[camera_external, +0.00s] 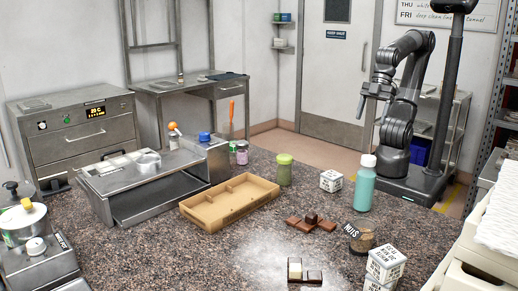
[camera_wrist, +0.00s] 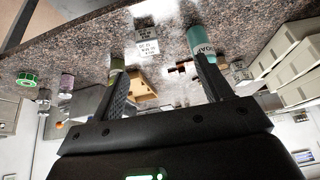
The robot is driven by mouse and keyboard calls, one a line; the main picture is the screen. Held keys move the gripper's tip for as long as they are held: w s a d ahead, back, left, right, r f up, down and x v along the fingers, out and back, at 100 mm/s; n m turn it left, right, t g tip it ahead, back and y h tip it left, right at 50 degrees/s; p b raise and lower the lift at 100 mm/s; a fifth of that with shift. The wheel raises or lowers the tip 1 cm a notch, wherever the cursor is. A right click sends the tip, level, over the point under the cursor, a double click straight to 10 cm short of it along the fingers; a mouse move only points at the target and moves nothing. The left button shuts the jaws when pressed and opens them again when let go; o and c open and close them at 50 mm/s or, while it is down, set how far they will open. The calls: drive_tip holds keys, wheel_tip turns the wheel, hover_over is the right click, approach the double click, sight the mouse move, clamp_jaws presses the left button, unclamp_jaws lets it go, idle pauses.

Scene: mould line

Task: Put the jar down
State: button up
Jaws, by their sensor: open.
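My gripper (camera_external: 372,105) is raised beside the far right of the speckled counter (camera_external: 200,262), well clear of the jars. In the wrist view its two fingers are spread with nothing held between them (camera_wrist: 160,67). Several jars stand upright on the counter. A green jar (camera_external: 285,169) is right of the cardboard tray. A dark-lidded jar labelled NUTS (camera_external: 361,240) is near the front right. A small purple jar (camera_external: 242,154) is by the steel machine; a purple jar also shows in the wrist view (camera_wrist: 66,84). Which jar the task means cannot be told.
A teal bottle with a white cap (camera_external: 364,185) and a white lettered box (camera_external: 331,181) stand nearest my arm. The brown tray (camera_external: 213,213) looks empty. Chocolate pieces (camera_external: 310,223) and more lettered boxes (camera_external: 386,264) are at the front right. Some bare counter lies between them.

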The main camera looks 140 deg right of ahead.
drive_tip(key=s, duration=0.1)
drive_tip(key=s+f, duration=0.1)
drive_tip(key=s, duration=0.1)
drive_tip(key=shift+s+d+f, duration=0.2)
drive_tip(key=shift+d+f, duration=0.1)
drive_tip(key=shift+f, duration=0.05)
